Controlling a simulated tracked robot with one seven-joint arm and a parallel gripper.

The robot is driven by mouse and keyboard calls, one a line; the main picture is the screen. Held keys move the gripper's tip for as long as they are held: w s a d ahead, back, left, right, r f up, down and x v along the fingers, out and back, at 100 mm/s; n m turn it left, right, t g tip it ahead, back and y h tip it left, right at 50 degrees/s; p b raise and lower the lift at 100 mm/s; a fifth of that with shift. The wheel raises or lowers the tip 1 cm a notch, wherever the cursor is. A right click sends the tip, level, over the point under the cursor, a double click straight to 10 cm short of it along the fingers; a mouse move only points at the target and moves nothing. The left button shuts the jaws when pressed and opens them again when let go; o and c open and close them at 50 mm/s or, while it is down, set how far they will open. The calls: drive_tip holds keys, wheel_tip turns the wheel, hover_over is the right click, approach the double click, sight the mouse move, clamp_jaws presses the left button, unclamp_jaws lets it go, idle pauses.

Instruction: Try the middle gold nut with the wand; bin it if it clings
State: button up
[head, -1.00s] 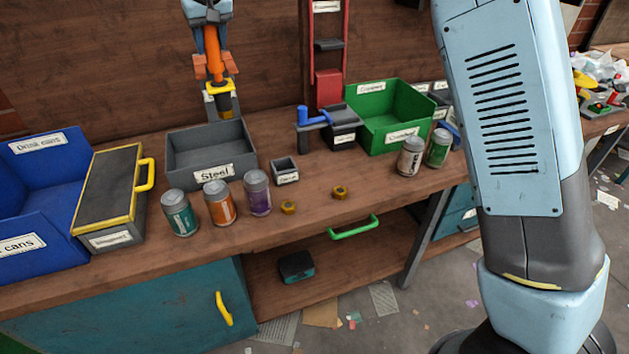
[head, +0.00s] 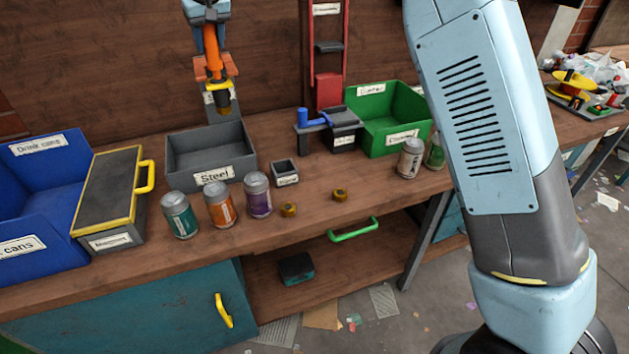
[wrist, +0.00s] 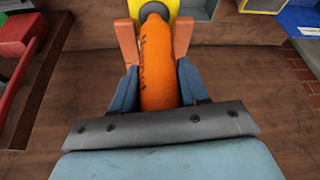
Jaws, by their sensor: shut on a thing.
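My gripper (head: 215,69) is shut on the orange wand (head: 212,45), which has a yellow collar and a black lower end. It holds the wand nearly upright, at the back of the bench behind the grey Steel bin (head: 190,180). In the wrist view the wand (wrist: 158,75) lies between the finger pads of my gripper (wrist: 155,40). Two gold nuts show on the bench: one (head: 289,209) right of the purple can, another (head: 339,195) farther right. The wand is well apart from both.
Teal (head: 179,216), orange (head: 219,206) and purple (head: 257,196) cans stand in front of the Steel bin. A small grey box (head: 285,173) sits beside it. The blue Drink cans bin (head: 45,190) is left, the green bin (head: 395,135) right. My arm partly hides a green can (head: 434,152).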

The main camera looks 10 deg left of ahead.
drive_tip(key=shift+w+a, duration=0.55)
drive_tip(key=shift+w, duration=0.3)
drive_tip(key=shift+w+a, duration=0.5)
drive_tip(key=shift+w, duration=0.35)
drive_tip(key=shift+r, duration=1.65)
drive_tip(key=shift+f, duration=0.25)
idle(0.6)
drive_tip(key=shift+f, duration=1.35)
